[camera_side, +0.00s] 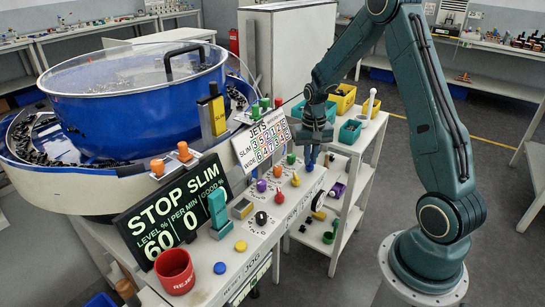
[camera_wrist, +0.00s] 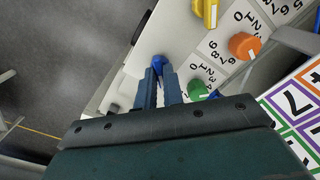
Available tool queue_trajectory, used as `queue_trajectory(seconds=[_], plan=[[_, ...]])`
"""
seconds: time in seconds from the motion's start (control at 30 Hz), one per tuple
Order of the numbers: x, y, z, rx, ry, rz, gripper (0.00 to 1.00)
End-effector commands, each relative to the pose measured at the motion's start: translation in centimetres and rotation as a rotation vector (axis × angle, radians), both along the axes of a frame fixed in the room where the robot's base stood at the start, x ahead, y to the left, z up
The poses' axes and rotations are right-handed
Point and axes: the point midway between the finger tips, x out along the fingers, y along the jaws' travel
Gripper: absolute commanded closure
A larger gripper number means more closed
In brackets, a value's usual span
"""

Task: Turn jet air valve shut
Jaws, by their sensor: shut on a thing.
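A small blue handle (camera_wrist: 158,62) sits at the corner of the white control panel (camera_wrist: 185,40). It appears to be the jet air valve; its label cannot be read. My gripper (camera_wrist: 158,80) is shut on it, with the fingertips on either side and hiding most of it. In the side view my gripper (camera_side: 310,158) points down at the panel's far right end, beside the jets number board (camera_side: 265,138). The handle's exact turn angle cannot be told.
A green knob (camera_wrist: 197,90), an orange knob (camera_wrist: 245,45) and a yellow knob (camera_wrist: 206,12) with number dials lie close to my fingers. A white shelf (camera_side: 346,190) with bins stands to the right. A blue bowl (camera_side: 135,105) is at left.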

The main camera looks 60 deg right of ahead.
Motion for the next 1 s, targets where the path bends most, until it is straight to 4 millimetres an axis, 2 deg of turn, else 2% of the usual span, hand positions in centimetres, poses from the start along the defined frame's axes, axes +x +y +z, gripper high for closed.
queue_trajectory(seconds=[0.07,0.1,0.17,0.2,0.67,0.87,1.0], plan=[[0.0,0.0,0.0,-0.001,-0.001,0.002,1.0],[0.0,0.0,0.0,-0.001,-0.001,0.002,0.83],[0.0,0.0,0.0,-0.001,-0.001,0.002,0.71],[0.0,0.0,0.0,-0.001,-0.001,0.001,0.69],[0.1,0.0,0.6,-0.001,-0.003,0.0,0.69],[0.1,0.0,2.5,-0.002,-0.004,0.0,0.69],[0.1,-0.1,4.6,-0.003,-0.006,0.0,0.69]])
